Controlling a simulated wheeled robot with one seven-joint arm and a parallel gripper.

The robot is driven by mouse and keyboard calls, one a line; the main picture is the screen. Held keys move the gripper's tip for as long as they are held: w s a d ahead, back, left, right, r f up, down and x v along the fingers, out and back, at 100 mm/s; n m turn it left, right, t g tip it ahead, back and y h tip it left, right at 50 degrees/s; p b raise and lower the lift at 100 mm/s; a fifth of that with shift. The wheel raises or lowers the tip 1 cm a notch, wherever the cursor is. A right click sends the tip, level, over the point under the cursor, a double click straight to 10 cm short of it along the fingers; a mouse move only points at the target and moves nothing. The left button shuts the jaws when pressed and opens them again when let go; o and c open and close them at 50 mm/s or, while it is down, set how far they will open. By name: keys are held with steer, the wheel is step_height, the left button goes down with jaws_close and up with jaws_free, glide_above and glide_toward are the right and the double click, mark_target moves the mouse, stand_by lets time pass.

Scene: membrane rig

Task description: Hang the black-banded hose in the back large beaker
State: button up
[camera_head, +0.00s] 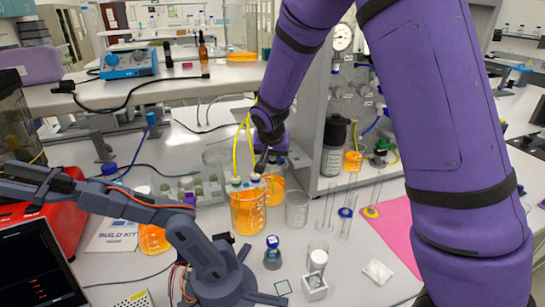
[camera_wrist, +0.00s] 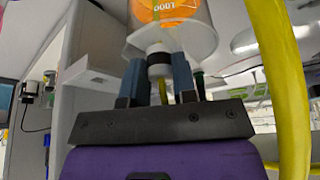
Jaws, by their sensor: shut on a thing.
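My gripper (camera_head: 262,162) points down above the large beakers. In the wrist view, its two dark fingers (camera_wrist: 157,72) are shut on the white end fitting of a hose, which has a dark band; I take this as the black-banded hose (camera_wrist: 158,57). The back large beaker (camera_head: 274,190) holds orange liquid and stands just behind the front large beaker (camera_head: 248,212), also with orange liquid. Yellow hose (camera_head: 240,145) loops beside the gripper. An orange-filled beaker (camera_wrist: 180,12) shows beyond the fingers in the wrist view. The hose tip is hard to make out in the head view.
An empty clear beaker (camera_head: 296,209) stands right of the large beakers. A rack of vials (camera_head: 190,188) is to the left. A blue-capped bottle (camera_head: 273,252) and a white stand (camera_head: 315,288) are in front. A grey panel (camera_head: 330,125) rises behind on the right.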

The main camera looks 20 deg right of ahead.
steer(key=shift+f, duration=0.15)
steer(key=o, duration=1)
steer(key=shift+o, duration=0.2)
steer(key=v, duration=1)
steer(key=shift+r, duration=0.4)
